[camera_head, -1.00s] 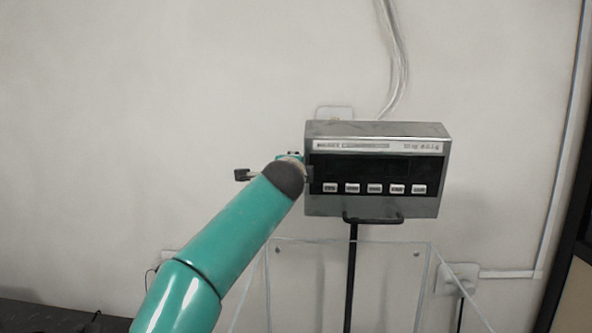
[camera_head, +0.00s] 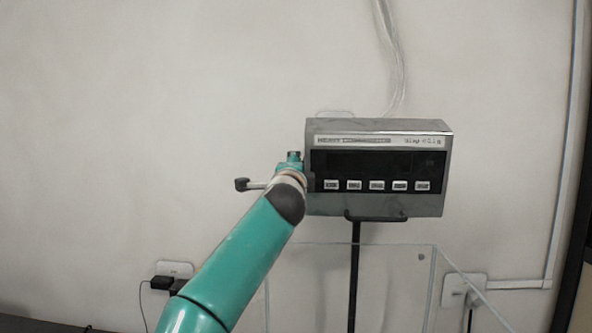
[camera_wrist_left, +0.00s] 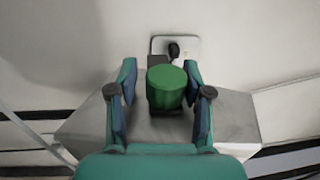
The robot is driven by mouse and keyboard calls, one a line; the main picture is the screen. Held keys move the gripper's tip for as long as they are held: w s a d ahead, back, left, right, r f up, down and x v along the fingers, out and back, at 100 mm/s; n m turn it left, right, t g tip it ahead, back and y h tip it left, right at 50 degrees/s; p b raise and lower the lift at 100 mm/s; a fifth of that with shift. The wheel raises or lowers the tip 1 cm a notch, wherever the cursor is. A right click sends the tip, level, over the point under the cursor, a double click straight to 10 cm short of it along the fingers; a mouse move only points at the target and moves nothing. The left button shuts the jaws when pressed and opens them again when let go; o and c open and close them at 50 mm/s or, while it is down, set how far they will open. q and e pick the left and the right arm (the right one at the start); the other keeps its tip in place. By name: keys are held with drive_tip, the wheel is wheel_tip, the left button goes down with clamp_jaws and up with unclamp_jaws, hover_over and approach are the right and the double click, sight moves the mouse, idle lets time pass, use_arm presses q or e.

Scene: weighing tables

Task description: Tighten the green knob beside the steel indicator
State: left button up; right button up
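The green knob (camera_wrist_left: 167,86) is a short, dark green cylinder in the left wrist view. My left gripper (camera_wrist_left: 160,72) is open, with its two fingers on either side of the knob. A gap shows left of the knob; its right edge lies close to the right finger, and I cannot tell whether they touch. The steel indicator (camera_head: 378,207) is a grey box with a dark display and a row of buttons. In the head view my left gripper (camera_head: 291,160) is at its left edge, and the knob is not clearly visible there. My right gripper is out of view.
The indicator stands on a black post (camera_head: 354,275) behind a clear panel (camera_head: 300,290). Cables (camera_head: 392,60) hang down the wall above it. A wall socket with a plug (camera_head: 170,275) is at lower left, another (camera_head: 463,290) at right.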

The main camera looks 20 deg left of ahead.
use_arm(q)
drive_tip(key=shift+o, duration=0.8)
drive_tip(key=shift+s+r, duration=0.15)
drive_tip(key=shift+s, duration=0.1)
drive_tip(key=v, duration=1.1)
drive_tip(key=shift+d+f, duration=0.15)
drive_tip(key=shift+f, duration=0.15)
drive_tip(key=shift+s, duration=0.15)
